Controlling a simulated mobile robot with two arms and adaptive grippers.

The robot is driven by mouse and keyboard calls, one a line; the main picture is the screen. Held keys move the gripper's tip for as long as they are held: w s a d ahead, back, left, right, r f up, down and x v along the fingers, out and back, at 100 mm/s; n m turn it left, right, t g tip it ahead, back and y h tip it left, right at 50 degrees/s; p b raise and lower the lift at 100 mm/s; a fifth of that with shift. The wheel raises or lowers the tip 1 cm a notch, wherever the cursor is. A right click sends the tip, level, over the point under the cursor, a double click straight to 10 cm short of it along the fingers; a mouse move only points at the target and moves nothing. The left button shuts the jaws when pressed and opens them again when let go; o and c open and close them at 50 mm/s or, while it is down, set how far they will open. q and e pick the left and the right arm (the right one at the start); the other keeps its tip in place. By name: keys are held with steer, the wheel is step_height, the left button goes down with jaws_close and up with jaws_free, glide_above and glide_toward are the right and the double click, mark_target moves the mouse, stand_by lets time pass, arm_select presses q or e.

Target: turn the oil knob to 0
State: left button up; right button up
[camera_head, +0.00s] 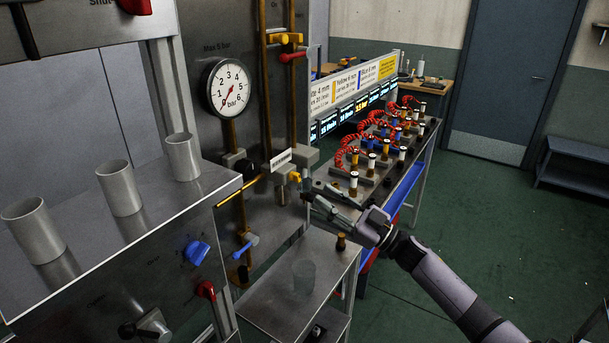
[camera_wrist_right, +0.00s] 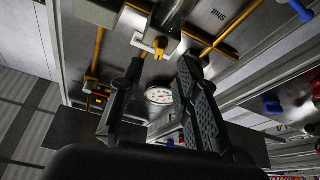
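I cannot tell for sure which control is the oil knob, since the panel lettering is too small to read. The front panel at the lower left carries a grey knob (camera_head: 153,326), a blue knob (camera_head: 196,252) and a red knob (camera_head: 206,291). My right gripper (camera_head: 307,190) is open and empty beside a small yellow handle (camera_head: 295,177) on a pipe fitting, well right of the panel. In the right wrist view its fingers (camera_wrist_right: 160,70) are spread, with a yellow handle (camera_wrist_right: 160,46) beyond them. My left gripper is not in view.
Several grey cups (camera_head: 119,188) stand on the steel ledge. A pressure gauge (camera_head: 229,88) and brass pipes are on the wall panel. A rack with red coiled hoses (camera_head: 372,125) stands at the right. The green floor (camera_head: 480,230) is open.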

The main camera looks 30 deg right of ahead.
mark_target(300, 180)
steer(key=p+x, duration=0.2)
steer(key=x, duration=0.4)
steer(key=shift+r, duration=0.15)
steer(key=shift+w+a, duration=0.25)
steer(key=shift+w, duration=0.15)
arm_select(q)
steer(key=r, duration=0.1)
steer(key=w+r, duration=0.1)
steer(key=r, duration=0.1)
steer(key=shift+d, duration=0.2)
arm_select(e)
steer(key=shift+c, duration=0.5)
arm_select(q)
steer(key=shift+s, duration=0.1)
arm_select(e)
jaws_close()
